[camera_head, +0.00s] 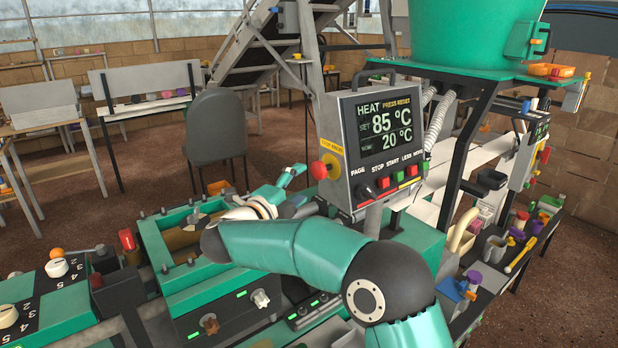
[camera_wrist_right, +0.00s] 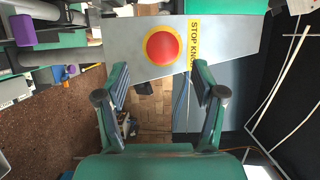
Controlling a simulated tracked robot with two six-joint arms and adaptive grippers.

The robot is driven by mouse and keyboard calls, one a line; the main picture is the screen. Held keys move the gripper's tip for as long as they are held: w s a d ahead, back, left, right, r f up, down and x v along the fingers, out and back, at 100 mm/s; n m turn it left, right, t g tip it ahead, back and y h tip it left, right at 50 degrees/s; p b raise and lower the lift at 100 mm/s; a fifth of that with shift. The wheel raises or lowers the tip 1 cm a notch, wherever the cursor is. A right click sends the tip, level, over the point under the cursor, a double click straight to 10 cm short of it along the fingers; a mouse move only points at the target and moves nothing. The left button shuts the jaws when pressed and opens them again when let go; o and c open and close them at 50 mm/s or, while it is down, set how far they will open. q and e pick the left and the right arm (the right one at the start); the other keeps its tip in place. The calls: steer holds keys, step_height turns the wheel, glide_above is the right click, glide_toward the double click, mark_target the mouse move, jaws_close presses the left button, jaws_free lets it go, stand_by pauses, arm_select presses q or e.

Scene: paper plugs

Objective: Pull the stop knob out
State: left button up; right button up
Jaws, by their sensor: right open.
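The stop knob (camera_head: 318,170) is a round red knob on the left side of the grey control box, below a yellow label. In the right wrist view the red knob (camera_wrist_right: 162,46) shows face-on on a grey panel, with a yellow strip reading STOP KNO beside it. My right gripper (camera_head: 287,184) is left of the knob in the head view. In the wrist view the right gripper (camera_wrist_right: 161,82) is open and empty, and the knob lies beyond the gap between its fingers, apart from them. My left gripper is not in view.
The control box screen (camera_head: 390,122) faces front, above a row of red and green buttons (camera_head: 397,177). A green machine (camera_head: 165,250) with a trough lies below my right arm. A grey chair (camera_head: 216,125) stands behind. A table of tools and cups (camera_head: 500,250) is at right.

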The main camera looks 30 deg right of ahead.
steer(key=v, duration=0.4)
steer(key=shift+f, duration=0.1)
stand_by(0.4)
